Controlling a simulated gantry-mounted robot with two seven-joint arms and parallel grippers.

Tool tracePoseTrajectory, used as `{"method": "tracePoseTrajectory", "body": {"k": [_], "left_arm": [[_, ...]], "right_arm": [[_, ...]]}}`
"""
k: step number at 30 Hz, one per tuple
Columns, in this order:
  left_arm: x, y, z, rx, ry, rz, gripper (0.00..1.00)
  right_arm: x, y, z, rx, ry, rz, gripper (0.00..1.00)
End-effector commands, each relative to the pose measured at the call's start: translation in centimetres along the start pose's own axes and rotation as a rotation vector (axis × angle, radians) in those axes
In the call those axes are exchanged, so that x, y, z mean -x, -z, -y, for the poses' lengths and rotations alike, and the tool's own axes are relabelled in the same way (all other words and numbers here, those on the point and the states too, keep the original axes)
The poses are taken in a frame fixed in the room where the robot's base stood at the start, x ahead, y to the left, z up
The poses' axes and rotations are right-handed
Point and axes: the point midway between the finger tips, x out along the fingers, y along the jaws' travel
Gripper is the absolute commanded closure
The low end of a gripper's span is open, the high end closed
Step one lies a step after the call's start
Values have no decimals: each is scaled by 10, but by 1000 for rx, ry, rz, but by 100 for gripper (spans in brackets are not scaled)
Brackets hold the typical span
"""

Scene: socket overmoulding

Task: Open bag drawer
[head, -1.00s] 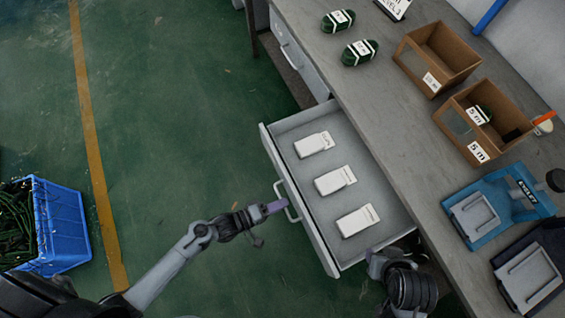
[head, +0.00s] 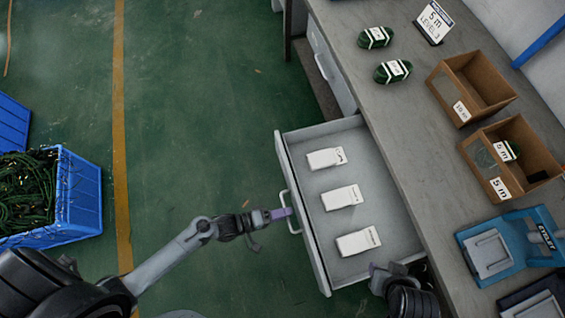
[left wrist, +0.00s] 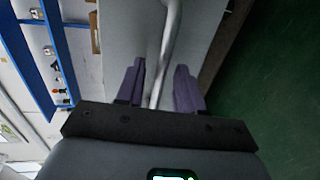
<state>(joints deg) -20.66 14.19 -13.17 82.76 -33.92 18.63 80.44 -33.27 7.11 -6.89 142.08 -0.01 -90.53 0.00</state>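The bag drawer (head: 308,262) is pulled out from under the grey workbench, in the head view. Three white bag packs (head: 342,197) lie in a row in it. Its handle (head: 288,208) is a metal bar on the front. My left gripper (head: 286,213) is at this handle. In the left wrist view, the handle bar (left wrist: 168,50) runs between the two purple fingers (left wrist: 160,88), which stand apart with visible gaps beside the bar. My right gripper (head: 388,275) is near the drawer's near right corner; its fingers are not clear.
The workbench (head: 400,130) carries two green cable bundles (head: 393,71), two cardboard boxes (head: 510,160), a label stand (head: 434,22) and a blue device (head: 510,248). A blue crate of dark cables (head: 78,200) stands on the floor at left. The floor before the drawer is clear.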

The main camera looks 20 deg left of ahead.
Motion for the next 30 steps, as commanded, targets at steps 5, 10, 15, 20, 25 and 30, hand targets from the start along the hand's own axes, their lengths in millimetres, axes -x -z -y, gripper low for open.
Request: {"method": "tracePoseTrajectory", "body": {"k": [5,10,15,20,25,30], "left_arm": [[0,0,0,1,1,-1,63],[9,0,0,0,3,-1,63],[32,0,-1,0,4,-1,63],[61,0,0,1,4,0,63],[87,0,0,0,3,0,63],[102,0,0,1,2,0,63]], "right_arm": [[0,0,0,2,-1,0,57],[2,1,0,1,-1,0,57],[8,3,0,-1,0,0,57],[13,5,0,-4,3,-1,57],[18,6,1,-7,5,-1,57],[20,7,1,-7,6,-1,57]]}}
